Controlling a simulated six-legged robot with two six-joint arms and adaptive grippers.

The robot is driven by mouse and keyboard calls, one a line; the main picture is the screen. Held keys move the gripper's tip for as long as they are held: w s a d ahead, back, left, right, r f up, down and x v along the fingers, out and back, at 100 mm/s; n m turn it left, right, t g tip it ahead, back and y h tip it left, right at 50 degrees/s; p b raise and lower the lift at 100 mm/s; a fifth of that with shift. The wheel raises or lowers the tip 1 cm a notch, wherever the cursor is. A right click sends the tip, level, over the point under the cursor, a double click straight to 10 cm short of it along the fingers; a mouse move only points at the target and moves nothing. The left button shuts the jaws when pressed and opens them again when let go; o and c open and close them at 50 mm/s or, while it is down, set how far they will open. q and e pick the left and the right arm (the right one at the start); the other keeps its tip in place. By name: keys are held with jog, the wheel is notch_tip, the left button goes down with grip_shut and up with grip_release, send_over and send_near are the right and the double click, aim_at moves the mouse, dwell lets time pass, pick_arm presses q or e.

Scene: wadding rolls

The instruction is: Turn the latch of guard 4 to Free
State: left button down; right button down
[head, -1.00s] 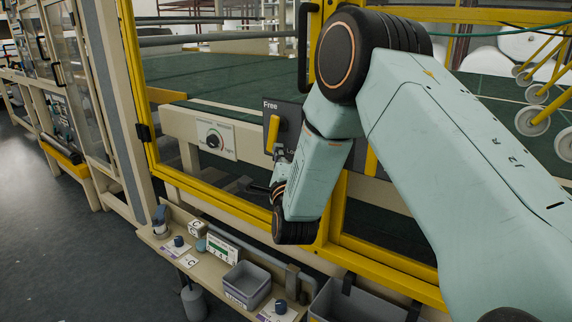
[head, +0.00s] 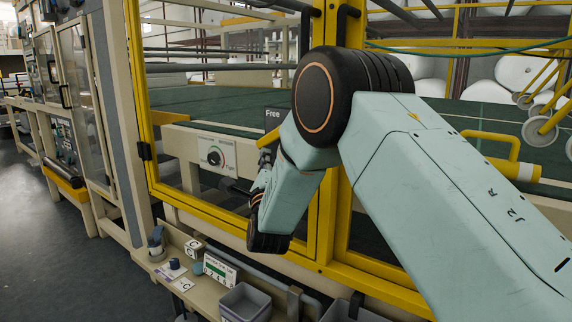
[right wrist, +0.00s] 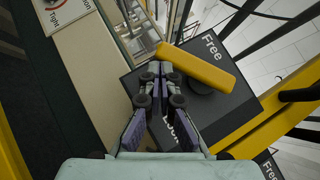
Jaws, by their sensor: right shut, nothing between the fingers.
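The latch is a yellow handle (right wrist: 197,66) on a dark plate (right wrist: 243,103) marked Free; the lower marking is mostly hidden by my fingers. In the head view the handle (head: 268,139) is tilted, its left end lower, and my arm covers much of the plate (head: 272,117). My right gripper (right wrist: 161,70) is shut and empty, with its fingertips by the handle's left end; I cannot tell if they touch. It also shows in the head view (head: 266,160), just below the handle. No guard number is readable. My left gripper is out of view.
A dial panel (head: 216,153) is left of the latch. Yellow guard frame (head: 329,230) surrounds the opening. A shelf below holds a grey bin (head: 243,303) and small labelled items. Another Free plate (right wrist: 271,166) shows at the wrist view's lower right.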

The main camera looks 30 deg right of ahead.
aim_at(256, 144)
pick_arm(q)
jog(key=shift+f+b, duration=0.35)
pick_arm(e)
jog(key=shift+w+a+r, duration=0.3)
jog(key=shift+w+r, duration=0.1)
jog(key=shift+w, duration=0.25)
jog(key=shift+w+a+r, duration=0.25)
jog(key=shift+w+r, duration=0.15)
jog(key=shift+w, duration=0.2)
jog(key=shift+w+r, duration=0.1)
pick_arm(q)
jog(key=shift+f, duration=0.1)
